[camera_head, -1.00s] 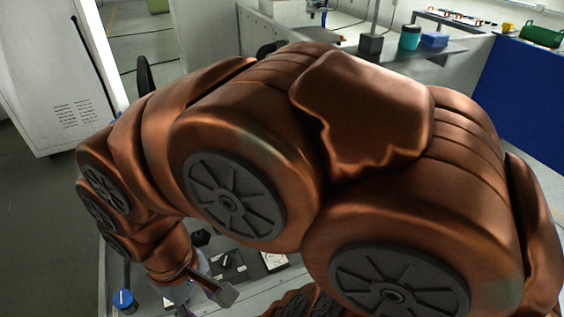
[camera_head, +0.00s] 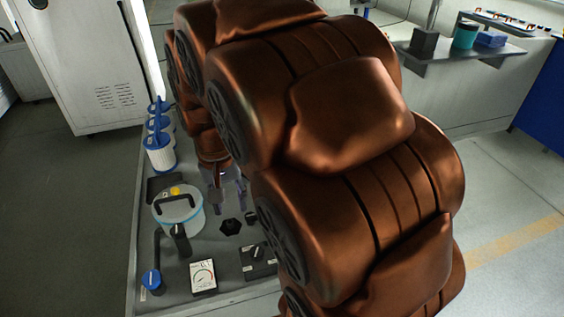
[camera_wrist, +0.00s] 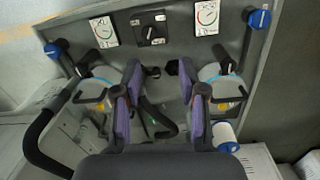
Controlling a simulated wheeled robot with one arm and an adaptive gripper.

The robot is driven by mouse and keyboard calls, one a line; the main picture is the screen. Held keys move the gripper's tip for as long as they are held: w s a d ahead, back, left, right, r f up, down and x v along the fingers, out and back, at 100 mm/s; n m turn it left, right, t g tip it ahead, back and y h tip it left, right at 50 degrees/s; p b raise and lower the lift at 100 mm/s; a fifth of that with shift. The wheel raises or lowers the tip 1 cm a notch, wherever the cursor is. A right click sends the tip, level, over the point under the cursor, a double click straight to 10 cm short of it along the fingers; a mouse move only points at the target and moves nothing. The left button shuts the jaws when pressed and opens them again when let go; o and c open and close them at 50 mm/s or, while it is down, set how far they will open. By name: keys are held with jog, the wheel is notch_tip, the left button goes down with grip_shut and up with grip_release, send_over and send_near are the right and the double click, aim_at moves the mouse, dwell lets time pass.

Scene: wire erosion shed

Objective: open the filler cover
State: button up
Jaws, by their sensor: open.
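A white round filler with a pale lid and blue rim (camera_head: 180,208), which I take as the filler cover, stands on the grey bench in the head view. A black arched handle (camera_head: 177,201) spans its lid, which looks shut. My gripper (camera_head: 228,190) is to its right, apart from it, with my arm hiding part of the bench. In the wrist view my gripper (camera_wrist: 160,80) is open and empty, with purple pads. Two similar lidded fillers show there, a left one (camera_wrist: 100,75) and a right one (camera_wrist: 210,72), partly behind the fingers.
The grey bench (camera_head: 222,290) carries a gauge (camera_head: 203,277), a rotary switch (camera_head: 258,262), a blue-capped lever (camera_head: 153,281) and a black knob (camera_head: 231,227). White filter cartridges (camera_head: 160,155) stand behind. A white cabinet (camera_head: 85,60) is at the back left.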

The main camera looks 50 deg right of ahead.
jog(key=w+d+f+m+t+b, duration=0.1)
jog(key=w+d+f+m, duration=0.25)
jog(key=w+d, duration=0.5)
jog(key=w+d+f+m+b, duration=0.25)
jog(key=w+d+m, duration=0.25)
jog(key=w+d, duration=0.3)
jog(key=w+d+f+m+t+b, duration=0.1)
jog(key=w+d+f+m, duration=0.15)
jog(key=d+f, duration=0.4)
jog(key=w+d+f+m+b, duration=0.1)
jog(key=w+d+f+m, duration=0.2)
jog(key=d, duration=0.7)
jog(key=w+d+f+m+t, duration=0.1)
jog(key=d+f+m, duration=0.2)
jog(key=d+f, duration=0.4)
jog(key=shift+h, duration=0.4)
jog(key=shift+d+p+x, duration=0.15)
jog(key=shift+d+x, duration=0.05)
jog(key=shift+x, duration=1.25)
jog(key=shift+d+p+x, duration=0.15)
jog(key=shift+d+x, duration=0.05)
jog(key=shift+x, duration=1.25)
jog(key=shift+s, duration=0.1)
grip_shut()
